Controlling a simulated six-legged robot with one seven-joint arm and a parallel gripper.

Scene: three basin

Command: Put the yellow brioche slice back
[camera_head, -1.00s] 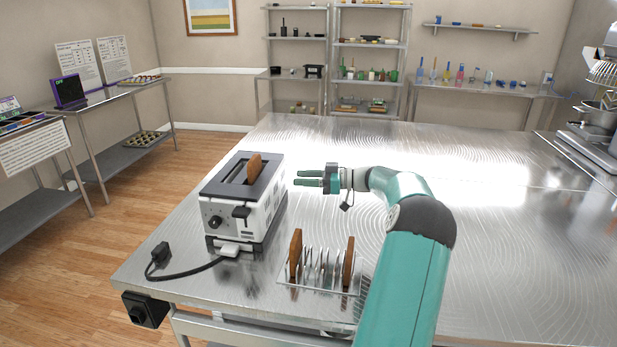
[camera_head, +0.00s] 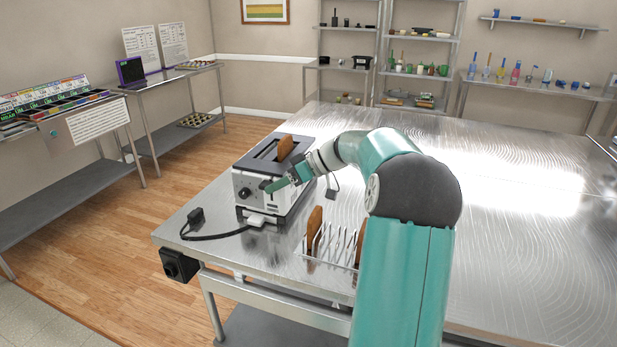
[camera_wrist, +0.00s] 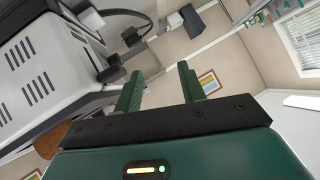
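A brown bread slice (camera_head: 286,147) stands upright in the slot of the white and dark toaster (camera_head: 256,166), its upper part showing. More brown slices, one at the left end (camera_head: 314,230) and one at the right (camera_head: 361,243), stand in the wire rack (camera_head: 336,243) in front. No slice looks clearly yellow. My gripper (camera_head: 272,186) is at the toaster's front right, close to the lever; contact cannot be told. In the wrist view, the fingers (camera_wrist: 158,88) are apart with nothing between them. The toaster (camera_wrist: 42,80) fills the left there, and part of a brown slice (camera_wrist: 55,142) shows below it.
A black plug and cord (camera_head: 205,229) lie at the front left of the steel table (camera_head: 480,260). The table's right side is clear. My arm hides part of the rack. Side tables (camera_head: 75,187) and shelves stand apart behind.

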